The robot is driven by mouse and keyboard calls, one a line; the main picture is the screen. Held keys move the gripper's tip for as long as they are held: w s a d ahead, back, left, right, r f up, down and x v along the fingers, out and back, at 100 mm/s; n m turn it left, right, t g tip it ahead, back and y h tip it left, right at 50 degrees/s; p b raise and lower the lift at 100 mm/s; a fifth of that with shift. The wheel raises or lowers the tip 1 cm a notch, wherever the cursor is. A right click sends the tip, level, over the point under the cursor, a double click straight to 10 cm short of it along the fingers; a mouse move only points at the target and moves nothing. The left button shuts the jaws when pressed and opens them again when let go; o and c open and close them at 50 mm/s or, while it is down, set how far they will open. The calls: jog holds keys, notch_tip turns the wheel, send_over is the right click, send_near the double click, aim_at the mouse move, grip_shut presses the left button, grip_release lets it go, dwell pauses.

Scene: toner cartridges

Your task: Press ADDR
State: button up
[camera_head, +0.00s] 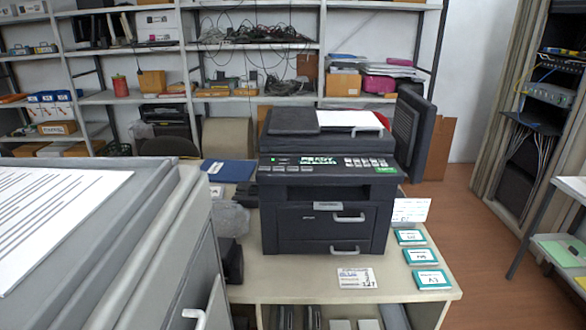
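A dark printer (325,195) stands on a pale table. Its front control panel (325,166) has a lit display (313,161) with green-white text; the upper line seems to read READY. A group of small pale buttons (362,162) sits right of the display, with a green label or key (385,170) below at the right end. The button lettering is too small to read, so I cannot tell which one is ADDR. My gripper is not in view.
A large grey machine (165,235) with a printed sheet on top fills the left foreground. Small teal boxes (420,256) and a printed card (357,278) lie on the table (300,287). Cluttered shelves stand behind; an open rack (535,110) is at right. Brown floor shows at right.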

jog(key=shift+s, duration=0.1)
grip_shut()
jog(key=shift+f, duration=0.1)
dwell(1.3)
